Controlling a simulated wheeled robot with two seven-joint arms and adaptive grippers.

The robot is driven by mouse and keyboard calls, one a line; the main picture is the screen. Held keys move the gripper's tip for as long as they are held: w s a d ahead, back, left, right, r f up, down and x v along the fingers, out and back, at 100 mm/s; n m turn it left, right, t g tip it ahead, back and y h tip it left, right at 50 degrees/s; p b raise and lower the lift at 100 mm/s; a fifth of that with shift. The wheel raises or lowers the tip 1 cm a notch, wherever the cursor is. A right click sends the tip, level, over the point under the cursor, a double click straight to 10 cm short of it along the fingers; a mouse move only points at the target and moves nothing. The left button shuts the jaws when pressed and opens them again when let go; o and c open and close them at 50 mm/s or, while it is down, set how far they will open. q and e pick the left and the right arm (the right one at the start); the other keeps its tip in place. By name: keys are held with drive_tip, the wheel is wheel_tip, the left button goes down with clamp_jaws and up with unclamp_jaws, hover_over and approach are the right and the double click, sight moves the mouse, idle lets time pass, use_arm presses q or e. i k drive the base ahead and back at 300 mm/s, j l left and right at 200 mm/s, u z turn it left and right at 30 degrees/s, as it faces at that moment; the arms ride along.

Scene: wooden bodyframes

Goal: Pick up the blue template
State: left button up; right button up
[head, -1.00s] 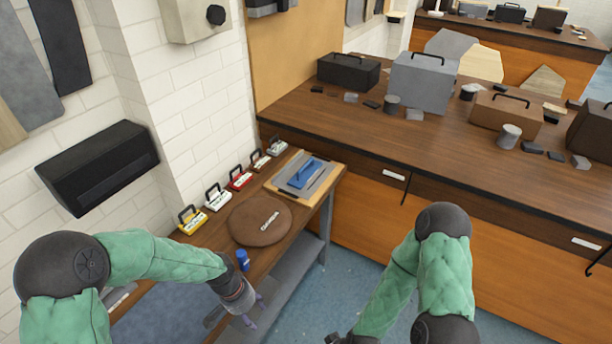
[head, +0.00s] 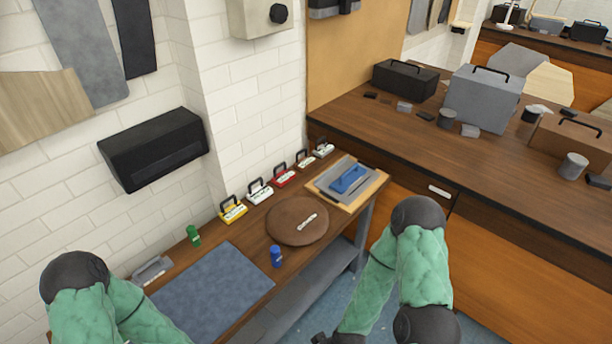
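The blue template (head: 347,180) appears to be the flat blue piece with a raised bar on top. It lies on a grey plate (head: 328,184) over a light wooden board (head: 376,189) at the far right end of the narrow bench. Nothing is touching it from above. My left arm comes in at the bottom left, and its gripper is out of the picture. My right arm stands bent at the lower right of the bench. Only a dark bit of its wrist end shows at the bottom edge; its fingers are out of view.
A round brown disc (head: 283,226) lies left of the board. A row of small handled blocks, including a yellow one (head: 233,210) and a red one (head: 285,177), lines the wall. A blue bottle (head: 277,256), green bottle (head: 194,236) and grey-blue mat (head: 212,290) are nearer.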

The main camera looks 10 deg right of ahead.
sight(346, 182)
drive_tip(key=i+l+u, duration=0.15)
drive_tip(key=l+u, duration=1.3)
drive_tip(key=l, duration=0.15)
